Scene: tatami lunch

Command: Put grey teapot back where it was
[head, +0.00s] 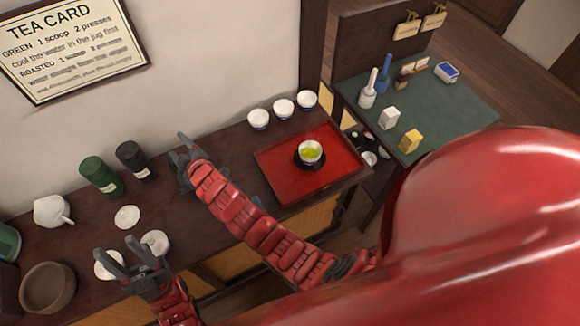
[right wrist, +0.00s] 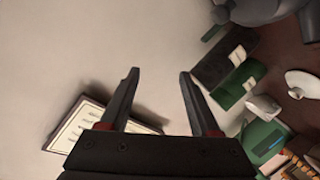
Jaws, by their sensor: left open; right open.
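A dark grey rounded pot (right wrist: 255,10), which looks like the grey teapot, shows at the top right edge of the right wrist view, partly cut off, beside the black canister. In the head view its place is mostly covered by my right gripper (head: 180,148). That gripper is open near the wall, right of the black canister; its fingers (right wrist: 159,74) hold nothing and point toward the wall. My left gripper (head: 115,246) is open and empty, above a white dish (head: 108,266) near the counter's front.
A green canister (head: 101,176), black canister (head: 135,160) and white teapot (head: 50,211) stand along the wall. A brown bowl (head: 47,288) is at left. A red tray (head: 280,160) holds a tea cup (head: 310,152); several white cups (head: 284,107) stand behind it.

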